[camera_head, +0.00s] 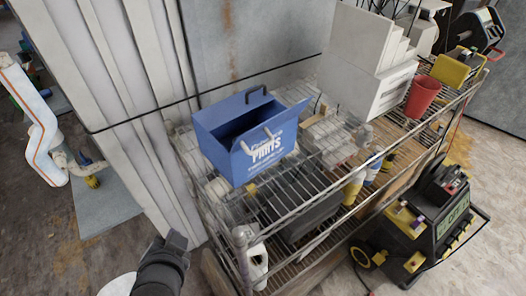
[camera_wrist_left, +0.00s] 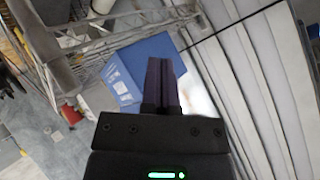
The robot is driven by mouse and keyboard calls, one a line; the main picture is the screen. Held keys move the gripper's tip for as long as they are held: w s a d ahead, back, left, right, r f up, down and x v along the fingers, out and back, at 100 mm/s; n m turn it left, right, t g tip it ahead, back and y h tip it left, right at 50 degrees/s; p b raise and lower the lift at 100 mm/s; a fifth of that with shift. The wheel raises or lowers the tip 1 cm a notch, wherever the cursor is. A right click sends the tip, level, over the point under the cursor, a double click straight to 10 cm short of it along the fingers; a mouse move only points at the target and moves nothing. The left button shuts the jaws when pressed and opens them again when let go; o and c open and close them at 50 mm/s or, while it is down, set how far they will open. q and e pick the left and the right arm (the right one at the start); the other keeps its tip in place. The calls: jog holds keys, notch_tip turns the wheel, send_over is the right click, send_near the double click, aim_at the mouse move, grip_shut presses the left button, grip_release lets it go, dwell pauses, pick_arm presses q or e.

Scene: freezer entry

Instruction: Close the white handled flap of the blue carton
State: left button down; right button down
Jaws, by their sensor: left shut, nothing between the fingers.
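The blue carton (camera_head: 217,150) stands on a wire shelf with its top open and its dark inside showing. A dark handle (camera_head: 257,91) shows at the carton's back edge. In the left wrist view the blue carton (camera_wrist_left: 150,48) lies beyond my left gripper (camera_wrist_left: 163,62), whose fingers are together and empty. In the head view my left gripper (camera_head: 176,243) is low at the bottom, left of and below the carton, apart from it. My right gripper is not seen.
The wire shelf rack (camera_head: 315,222) also bears a white machine (camera_head: 365,60), a red cup (camera_head: 422,97) and a yellow box (camera_head: 452,70). Pale ribbed strips (camera_head: 125,80) hang left of the carton. A black-and-yellow machine (camera_head: 425,220) stands at right.

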pick_arm(q)
jog(key=w+d+r+m+t+h, duration=0.2)
jog(key=w+d+r+m+t, duration=0.15)
jog(key=r+m+t, duration=0.2)
jog(key=s+d+m+h, duration=0.1)
jog(key=d+m+h, duration=0.95)
jog(key=m, duration=0.55)
jog(key=w+d+r+g+p, duration=0.1)
jog(key=w+d+r, duration=0.1)
jog(key=w, duration=0.8)
jog(key=shift+w+d+r+p, duration=0.15)
jog(key=shift+w+d+p, duration=0.1)
jog(key=shift+p, duration=0.15)
jog(key=shift+h, duration=0.25)
